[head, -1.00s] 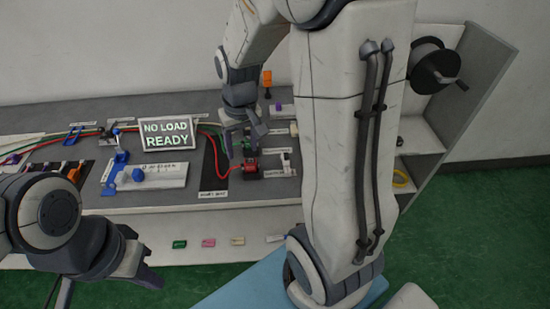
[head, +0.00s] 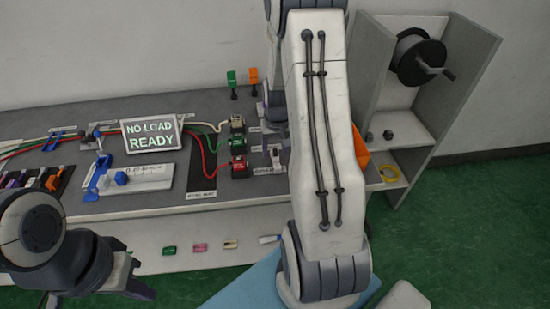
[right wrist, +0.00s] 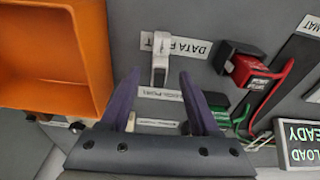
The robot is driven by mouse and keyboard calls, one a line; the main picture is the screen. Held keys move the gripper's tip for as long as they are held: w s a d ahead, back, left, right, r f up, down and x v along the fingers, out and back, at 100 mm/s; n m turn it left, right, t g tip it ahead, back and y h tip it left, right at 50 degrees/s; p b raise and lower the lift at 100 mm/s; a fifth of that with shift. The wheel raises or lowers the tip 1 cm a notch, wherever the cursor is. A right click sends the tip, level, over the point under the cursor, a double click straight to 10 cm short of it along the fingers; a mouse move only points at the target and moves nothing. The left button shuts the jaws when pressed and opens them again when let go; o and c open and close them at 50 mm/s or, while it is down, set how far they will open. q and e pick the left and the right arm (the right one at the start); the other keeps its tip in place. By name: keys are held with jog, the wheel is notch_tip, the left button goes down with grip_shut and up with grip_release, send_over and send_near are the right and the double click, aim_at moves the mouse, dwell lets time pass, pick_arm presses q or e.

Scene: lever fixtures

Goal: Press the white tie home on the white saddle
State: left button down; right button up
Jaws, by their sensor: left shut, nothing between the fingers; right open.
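A small white fixture, which I take to be the white saddle with its tie (right wrist: 160,58), stands beside a label starting "DATA" in the right wrist view. I cannot tell the tie from the saddle or how far down the tie sits. In the head view a white fixture (head: 275,158) shows beside my right arm, partly covered. My right gripper (right wrist: 159,73) is open and empty, its purple fingertips pointing at the white fixture, one to each side and apart from it. In the head view my right arm hides most of this gripper. My left gripper (head: 140,292) is shut and empty at the lower left.
Red (head: 239,166) and green (head: 237,145) lever fixtures stand left of the white one. An orange bin (right wrist: 55,50) is close on the left in the right wrist view. A "NO LOAD READY" sign (head: 152,134) and a shelf unit with a spool (head: 421,58) flank the area.

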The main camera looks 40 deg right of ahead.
jog(key=shift+w+d+f, duration=0.1)
jog(key=shift+f, duration=0.6)
jog(key=shift+w+d+f, duration=0.1)
jog(key=shift+f, duration=0.6)
grip_shut()
jog(key=shift+r, duration=0.15)
